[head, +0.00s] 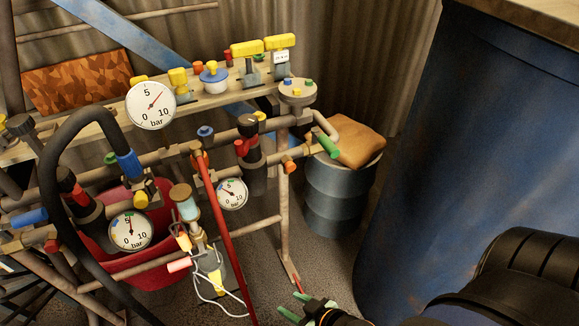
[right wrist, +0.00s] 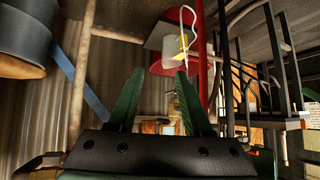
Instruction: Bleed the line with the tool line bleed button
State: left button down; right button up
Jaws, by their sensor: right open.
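A pipe rack (head: 150,160) carries gauges, valves and coloured knobs. I cannot tell which part is the tool line bleed button, as no readable label marks it. Small coloured parts include a blue knob (head: 205,132), an orange-red end piece (head: 288,165) and a green-ended fitting (head: 326,148). My right gripper (head: 296,306) is low at the bottom edge, below and right of the rack, apart from these parts. In the right wrist view its green fingers (right wrist: 157,88) are spread with nothing between them. My left gripper is not in view.
Dial gauges stand at the top (head: 151,106), lower left (head: 130,230) and middle (head: 233,193). A red bucket (head: 150,270) is behind the pipes. A grey-blue drum (head: 340,200) holds a tan sack (head: 352,143). A large blue vessel (head: 450,130) fills the right.

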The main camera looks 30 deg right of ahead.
grip_shut()
dwell(0.4)
dwell(1.4)
